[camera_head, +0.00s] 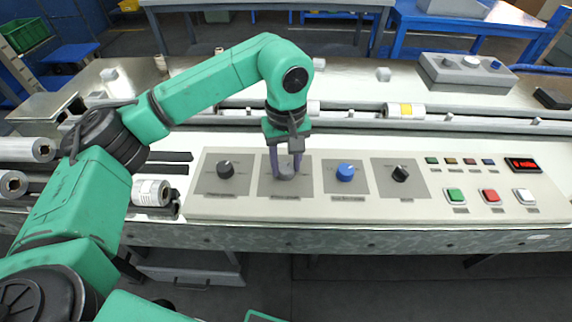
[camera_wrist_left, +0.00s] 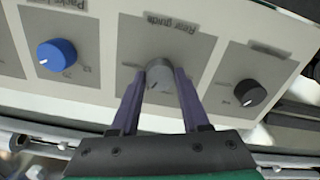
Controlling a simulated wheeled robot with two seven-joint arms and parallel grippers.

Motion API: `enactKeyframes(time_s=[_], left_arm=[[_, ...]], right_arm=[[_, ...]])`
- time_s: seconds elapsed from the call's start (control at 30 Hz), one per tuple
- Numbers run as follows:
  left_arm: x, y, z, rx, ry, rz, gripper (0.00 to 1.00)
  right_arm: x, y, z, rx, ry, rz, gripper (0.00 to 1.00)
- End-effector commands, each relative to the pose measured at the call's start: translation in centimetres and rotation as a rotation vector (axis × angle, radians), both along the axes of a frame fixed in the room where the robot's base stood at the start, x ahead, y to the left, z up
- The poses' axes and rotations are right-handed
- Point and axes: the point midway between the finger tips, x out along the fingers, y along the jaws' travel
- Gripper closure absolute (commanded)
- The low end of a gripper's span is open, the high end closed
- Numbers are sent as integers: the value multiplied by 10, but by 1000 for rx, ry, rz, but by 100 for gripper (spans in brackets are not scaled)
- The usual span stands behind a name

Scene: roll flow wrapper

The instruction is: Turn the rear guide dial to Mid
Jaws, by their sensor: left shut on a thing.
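The rear guide dial (camera_wrist_left: 159,73) is a grey knob on a grey square plate of the control panel, with a "Rear guide" label beside it in the left wrist view. It also shows in the head view (camera_head: 286,173). My left gripper (camera_head: 287,165) reaches down from above, its two purple fingers on either side of the dial. In the left wrist view the left gripper (camera_wrist_left: 160,85) is shut on the dial. The dial's setting marks are too blurred to read. My right gripper is not in view.
A black dial (camera_head: 226,169) is left of the rear guide dial, a blue dial (camera_head: 345,172) and another black dial (camera_head: 400,173) are right. Green (camera_head: 455,195), red (camera_head: 490,196) and white (camera_head: 524,196) buttons sit further right. A roller rail runs behind the panel.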

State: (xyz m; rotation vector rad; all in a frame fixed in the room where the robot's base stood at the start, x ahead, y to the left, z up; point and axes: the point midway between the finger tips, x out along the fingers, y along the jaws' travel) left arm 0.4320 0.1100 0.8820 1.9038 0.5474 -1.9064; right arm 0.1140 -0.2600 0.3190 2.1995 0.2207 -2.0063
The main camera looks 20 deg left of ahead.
Motion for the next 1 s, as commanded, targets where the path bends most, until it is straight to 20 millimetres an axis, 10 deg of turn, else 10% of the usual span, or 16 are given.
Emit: enactKeyframes(time_s=[0.6,0.63,0.7,1.0], left_arm=[[1,0,3,-3,-7,-47,100],[1,0,3,-3,-7,-47,47],[1,0,3,-2,-6,-47,24],[1,0,2,-1,-3,-47,24]], right_arm=[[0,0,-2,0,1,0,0],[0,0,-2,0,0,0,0],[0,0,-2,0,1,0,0],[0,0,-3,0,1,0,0]])
